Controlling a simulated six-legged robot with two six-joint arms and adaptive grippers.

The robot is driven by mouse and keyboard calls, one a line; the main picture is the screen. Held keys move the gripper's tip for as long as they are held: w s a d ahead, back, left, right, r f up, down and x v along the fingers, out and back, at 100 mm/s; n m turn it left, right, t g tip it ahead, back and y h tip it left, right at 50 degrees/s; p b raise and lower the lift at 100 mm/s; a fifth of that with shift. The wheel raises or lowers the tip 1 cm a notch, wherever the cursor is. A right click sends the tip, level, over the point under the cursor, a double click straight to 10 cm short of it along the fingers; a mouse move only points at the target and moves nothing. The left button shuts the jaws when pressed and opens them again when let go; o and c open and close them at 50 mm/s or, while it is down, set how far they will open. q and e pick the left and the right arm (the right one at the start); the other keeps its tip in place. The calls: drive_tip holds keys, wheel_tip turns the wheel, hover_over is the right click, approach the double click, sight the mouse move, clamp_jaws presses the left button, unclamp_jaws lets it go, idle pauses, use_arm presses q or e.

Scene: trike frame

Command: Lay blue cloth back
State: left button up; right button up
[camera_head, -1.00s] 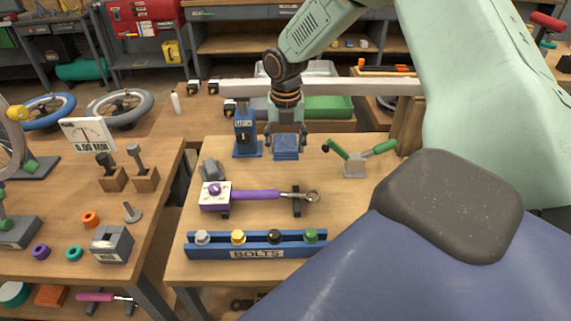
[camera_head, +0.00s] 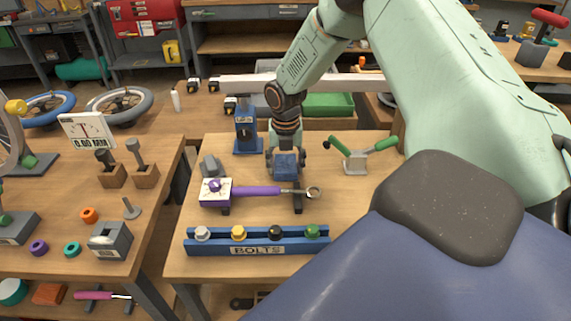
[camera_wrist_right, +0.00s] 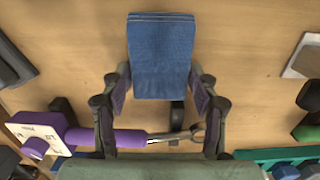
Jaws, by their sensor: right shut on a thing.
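The blue cloth (camera_head: 286,167) is a small folded pad held in my right gripper (camera_head: 286,158), over the middle of the workbench in the head view. In the right wrist view the cloth (camera_wrist_right: 162,62) reaches out from between the two fingers of the right gripper (camera_wrist_right: 160,88), which press on its sides. It hangs just behind the purple-handled wrench (camera_head: 256,191). How far it is above the bench top is hard to tell. My left gripper is not in view.
A blue bolt rack (camera_head: 258,242) with several bolts stands at the bench's front edge. A blue stand (camera_head: 246,138) is behind left of the cloth, and a green-handled clamp (camera_head: 357,161) is to the right.

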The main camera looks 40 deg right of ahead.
sight(286, 168)
drive_tip(key=o, duration=1.1)
drive_tip(key=shift+f, duration=0.15)
drive_tip(key=o, duration=0.4)
drive_tip(key=shift+w, duration=0.1)
drive_tip(key=shift+o, duration=0.2)
drive_tip(key=shift+r, duration=0.35)
wheel_tip(286, 168, up, 12)
drive_tip(key=p, duration=0.2)
drive_tip(key=shift+s+a+f, duration=0.15)
drive_tip(key=shift+s+a, duration=0.1)
drive_tip(key=shift+s, duration=0.05)
